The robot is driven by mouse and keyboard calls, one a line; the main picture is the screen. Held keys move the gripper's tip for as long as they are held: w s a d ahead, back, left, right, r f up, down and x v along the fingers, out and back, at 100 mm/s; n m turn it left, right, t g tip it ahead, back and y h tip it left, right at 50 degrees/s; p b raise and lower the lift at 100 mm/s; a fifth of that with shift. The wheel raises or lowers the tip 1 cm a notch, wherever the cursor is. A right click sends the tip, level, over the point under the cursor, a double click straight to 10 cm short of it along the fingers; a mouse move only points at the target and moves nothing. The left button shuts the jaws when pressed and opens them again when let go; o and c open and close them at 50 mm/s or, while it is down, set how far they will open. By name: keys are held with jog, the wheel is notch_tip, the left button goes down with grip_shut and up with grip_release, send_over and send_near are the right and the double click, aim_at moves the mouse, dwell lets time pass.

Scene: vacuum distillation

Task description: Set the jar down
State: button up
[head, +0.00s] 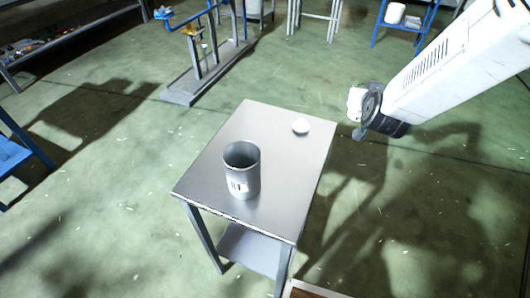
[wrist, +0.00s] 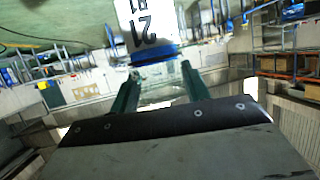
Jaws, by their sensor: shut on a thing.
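The jar (wrist: 147,28) has a white label with black marks like "121", a blue band and a clear, glassy part. In the wrist view it is at the top centre, with the glassy part between the two green fingers of my gripper (wrist: 160,76). My gripper is shut on it. In the head view my gripper (head: 362,116) is at the right, off the table's right edge, and the jar shows as a small white shape (head: 355,102) at its end. A small metal table (head: 285,165) stands at the centre. The exact finger contact is unclear.
A metal stand (head: 205,75) is on the floor behind.

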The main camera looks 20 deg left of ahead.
jog(key=s+a+n+g+y, duration=0.15)
jog(key=s+a, duration=0.25)
jog(key=a, duration=0.4)
jog(key=s+a+n+g+y, duration=0.1)
jog(key=s+a+n+y, duration=0.25)
jog(key=a, duration=0.45)
jog(key=s+a+n+g+y, duration=0.1)
jog(key=s+a, duration=0.4)
jog(key=a, duration=0.3)
jog(key=shift+y, duration=0.4)
jog(key=shift+d+f, duration=0.1)
jog(key=shift+f, duration=4.2)
jog(key=shift+f+n, duration=0.15)
jog(key=shift+n, duration=0.15)
jog(key=o, duration=1.2)
